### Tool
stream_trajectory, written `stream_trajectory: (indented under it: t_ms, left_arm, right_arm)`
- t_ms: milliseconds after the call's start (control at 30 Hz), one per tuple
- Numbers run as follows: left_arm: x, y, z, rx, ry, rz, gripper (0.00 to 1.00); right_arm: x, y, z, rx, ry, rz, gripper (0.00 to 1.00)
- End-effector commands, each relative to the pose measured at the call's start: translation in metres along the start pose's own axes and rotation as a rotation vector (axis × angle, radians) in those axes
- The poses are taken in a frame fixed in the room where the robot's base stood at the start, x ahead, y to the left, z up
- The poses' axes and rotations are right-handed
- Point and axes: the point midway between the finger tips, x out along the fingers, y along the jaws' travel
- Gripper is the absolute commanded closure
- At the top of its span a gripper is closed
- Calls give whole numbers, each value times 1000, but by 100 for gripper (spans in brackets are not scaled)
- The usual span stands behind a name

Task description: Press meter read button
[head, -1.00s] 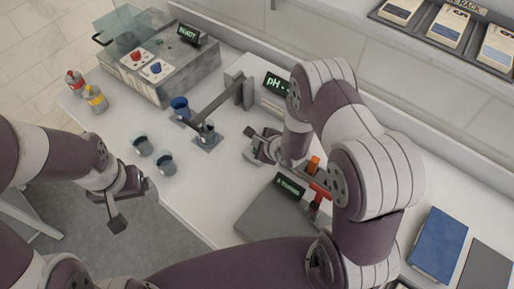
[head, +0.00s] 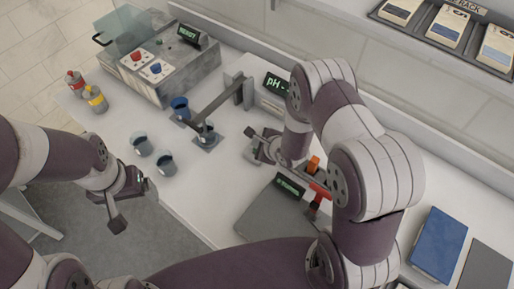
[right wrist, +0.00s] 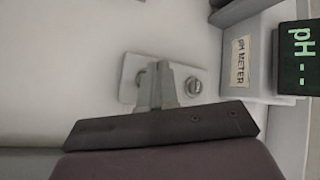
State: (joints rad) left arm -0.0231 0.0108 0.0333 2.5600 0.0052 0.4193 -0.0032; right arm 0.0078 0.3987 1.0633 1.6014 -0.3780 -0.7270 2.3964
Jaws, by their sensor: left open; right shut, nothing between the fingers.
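The pH meter (head: 277,83) stands at the back of the bench, partly hidden behind my right arm. Its dark display (right wrist: 298,57) reads "pH --" in green in the right wrist view, beside a "PH METER" label (right wrist: 240,62). My right gripper (head: 250,132) is shut and empty, low over the bench in front of the meter. In the right wrist view its fingers (right wrist: 157,84) lie over a pale plate (right wrist: 129,88) with round metal parts on it. I cannot tell whether they touch it or which part is the read button. My left gripper (head: 116,222) is open and empty off the bench's front edge.
The meter's probe arm (head: 214,103) reaches over a beaker (head: 207,132). A blue beaker (head: 180,106) and two others (head: 142,145) stand nearby. A grey box with "READY" display (head: 188,33), two bottles (head: 95,98) and a grey scale-like slab (head: 268,218) are around.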

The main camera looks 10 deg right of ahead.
Motion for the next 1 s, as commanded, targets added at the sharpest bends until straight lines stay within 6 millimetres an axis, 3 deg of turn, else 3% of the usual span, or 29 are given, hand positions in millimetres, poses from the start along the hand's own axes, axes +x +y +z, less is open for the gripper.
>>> stream_trajectory:
  t_ms: [1000]
  left_arm:
    - [4, 0, 0, 0, 0, 0, 12]
  right_arm:
    - [6, 4, -4, 0, 0, 0, 100]
